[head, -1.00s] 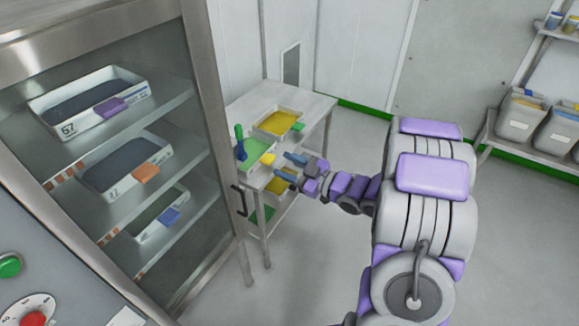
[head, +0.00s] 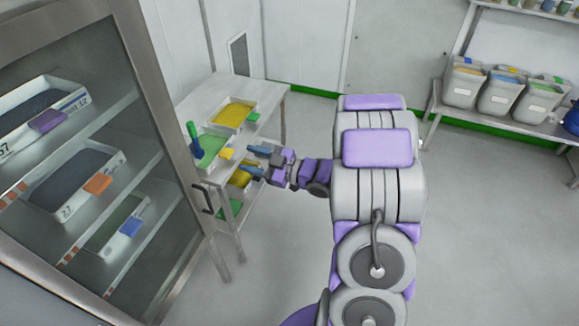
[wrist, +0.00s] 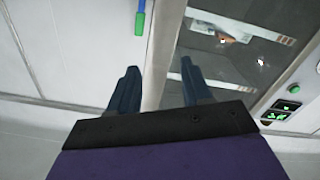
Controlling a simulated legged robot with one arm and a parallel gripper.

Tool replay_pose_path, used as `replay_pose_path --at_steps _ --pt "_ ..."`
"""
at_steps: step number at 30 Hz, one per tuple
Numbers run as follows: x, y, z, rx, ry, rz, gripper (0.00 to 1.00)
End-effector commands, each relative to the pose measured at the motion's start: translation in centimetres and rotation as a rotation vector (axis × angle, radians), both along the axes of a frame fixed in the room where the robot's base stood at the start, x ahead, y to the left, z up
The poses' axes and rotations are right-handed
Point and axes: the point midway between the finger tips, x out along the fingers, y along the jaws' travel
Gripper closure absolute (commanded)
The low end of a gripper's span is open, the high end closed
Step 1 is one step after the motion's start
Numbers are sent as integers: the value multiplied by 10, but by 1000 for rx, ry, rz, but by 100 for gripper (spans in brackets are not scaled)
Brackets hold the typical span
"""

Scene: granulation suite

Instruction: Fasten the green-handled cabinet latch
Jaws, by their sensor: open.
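The latch handle (head: 195,146) is a green lever with a blue end, upright at the cabinet door's right edge in the head view. It also shows as a green and blue bar at the top of the wrist view (wrist: 140,16). The cabinet (head: 150,75) has a steel frame and glass front, which looks closed. My gripper (head: 256,159) is open and empty, right of the latch and apart from it. In the wrist view, its dark blue fingers (wrist: 158,90) point toward the cabinet frame, with the handle beyond and above the left finger. The latch's catch cannot be made out.
A black pull handle (head: 204,199) sits below the latch on the cabinet. A side table (head: 267,100) with yellow and green trays stands behind my gripper. Inside the cabinet are several trays with coloured tags. Grey bins (head: 500,95) stand on a shelf at right. The floor between is clear.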

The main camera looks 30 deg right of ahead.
Motion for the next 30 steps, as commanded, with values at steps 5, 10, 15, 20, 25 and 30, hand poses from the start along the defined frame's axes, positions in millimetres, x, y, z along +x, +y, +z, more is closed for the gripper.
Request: replay_pose_path --at_steps 5,10,15,20,25,30 --pt "-24 -19 1 0 0 -5 51" --pt "-46 -35 1 1 0 -4 51" --pt "-68 -51 1 1 2 -4 51" --pt "-89 -66 1 0 2 -5 51" --pt "-108 -79 2 1 0 -3 51" --pt "-120 -88 1 0 0 -1 51"
